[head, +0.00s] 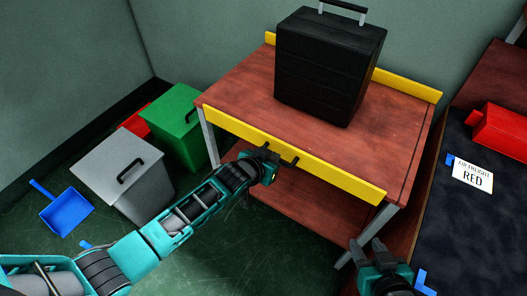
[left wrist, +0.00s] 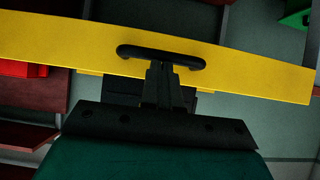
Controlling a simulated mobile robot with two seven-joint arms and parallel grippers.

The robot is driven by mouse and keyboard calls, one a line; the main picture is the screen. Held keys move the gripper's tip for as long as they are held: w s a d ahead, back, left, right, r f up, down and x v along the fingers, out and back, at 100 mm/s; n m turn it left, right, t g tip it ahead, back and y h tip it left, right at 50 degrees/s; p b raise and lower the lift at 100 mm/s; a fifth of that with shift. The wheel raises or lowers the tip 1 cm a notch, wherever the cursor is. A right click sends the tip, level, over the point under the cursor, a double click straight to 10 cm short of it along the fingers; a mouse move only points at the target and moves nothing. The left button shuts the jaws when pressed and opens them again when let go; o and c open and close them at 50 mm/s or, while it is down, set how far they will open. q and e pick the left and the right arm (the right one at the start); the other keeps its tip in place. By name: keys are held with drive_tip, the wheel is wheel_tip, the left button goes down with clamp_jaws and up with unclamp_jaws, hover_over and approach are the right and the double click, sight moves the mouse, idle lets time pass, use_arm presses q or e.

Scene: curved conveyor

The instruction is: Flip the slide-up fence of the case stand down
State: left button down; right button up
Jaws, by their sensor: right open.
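The case stand (head: 330,135) is a red-brown wooden table with grey legs. Its yellow slide-up fence (head: 330,172) runs along the front edge, and how far it rises above the top is hard to tell. A black bar handle (left wrist: 135,51) is on the fence's face. My left gripper (head: 275,160) is at this handle; in the left wrist view its fingers (left wrist: 162,72) are close together at the bar's middle and look shut on it. My right gripper (head: 366,243) is open and empty, low near the stand's right front leg.
A black case (head: 325,70) stands upright at the back of the stand, before a yellow rear rail (head: 410,84). Grey (head: 125,165) and green (head: 178,125) bins stand left. A dark conveyor (head: 465,225) with a red case (head: 500,130) lies right. The front tabletop is clear.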

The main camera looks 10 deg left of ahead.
use_arm(q)
wheel_tip(320, 180, down, 3)
drive_tip(key=shift+s+r+b, duration=0.1)
drive_tip(key=shift+b, duration=0.55)
drive_tip(key=w+r+p+v, duration=0.1)
drive_tip(key=p+v, duration=0.4)
drive_tip(key=v, duration=0.7)
drive_tip(key=shift+r, duration=0.9)
